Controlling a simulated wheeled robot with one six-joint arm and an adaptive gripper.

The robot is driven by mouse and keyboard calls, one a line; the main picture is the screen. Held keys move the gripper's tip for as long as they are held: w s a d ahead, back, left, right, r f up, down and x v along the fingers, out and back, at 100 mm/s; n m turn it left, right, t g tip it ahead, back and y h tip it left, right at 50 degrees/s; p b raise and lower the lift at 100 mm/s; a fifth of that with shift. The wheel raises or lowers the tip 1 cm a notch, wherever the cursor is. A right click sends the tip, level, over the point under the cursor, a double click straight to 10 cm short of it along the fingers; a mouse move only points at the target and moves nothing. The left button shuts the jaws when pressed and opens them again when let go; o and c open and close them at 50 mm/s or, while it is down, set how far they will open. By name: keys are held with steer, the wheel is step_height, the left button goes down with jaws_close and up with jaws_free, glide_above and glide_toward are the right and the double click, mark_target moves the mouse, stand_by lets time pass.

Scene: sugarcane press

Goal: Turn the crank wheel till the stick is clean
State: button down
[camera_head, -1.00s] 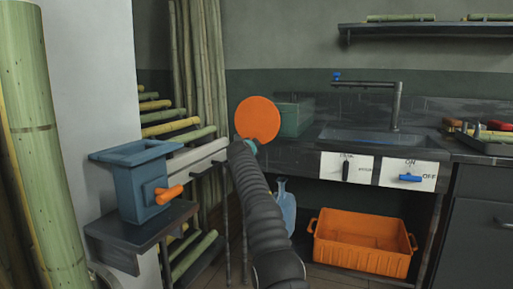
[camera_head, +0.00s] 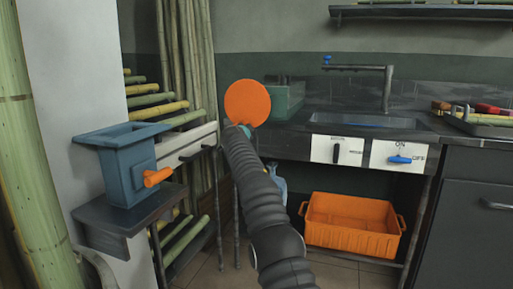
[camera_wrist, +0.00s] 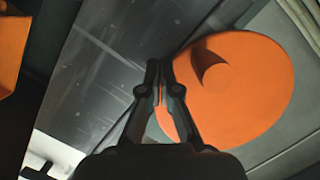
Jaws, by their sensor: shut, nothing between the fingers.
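A large round orange disc (camera_head: 247,103), which looks like the crank wheel, stands upright in front of a green box (camera_head: 288,102) in the head view. In the wrist view the disc (camera_wrist: 250,95) fills the right of the picture, with a peg or notch (camera_wrist: 208,70) near its upper left. My gripper (camera_wrist: 164,65) is shut and empty, its fingertips by the left edge of the disc; I cannot tell whether they touch it. In the head view the gripper is largely hidden at the arm's end below the disc. I cannot make out which piece is the stick.
A blue hopper-like box (camera_head: 128,165) with an orange handle (camera_head: 157,177) sits on a dark shelf at left. Cane poles (camera_head: 185,60) stand behind it. A counter with a sink (camera_head: 365,120) lies right, an orange crate (camera_head: 350,228) below it. Floor shows beside the crate.

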steer(key=s+f, duration=0.2)
steer(key=s, duration=0.8)
steer(key=shift+s+a+f, duration=0.2)
steer(key=shift+s+f, duration=0.05)
steer(key=shift+s, duration=0.1)
stand_by(0.6)
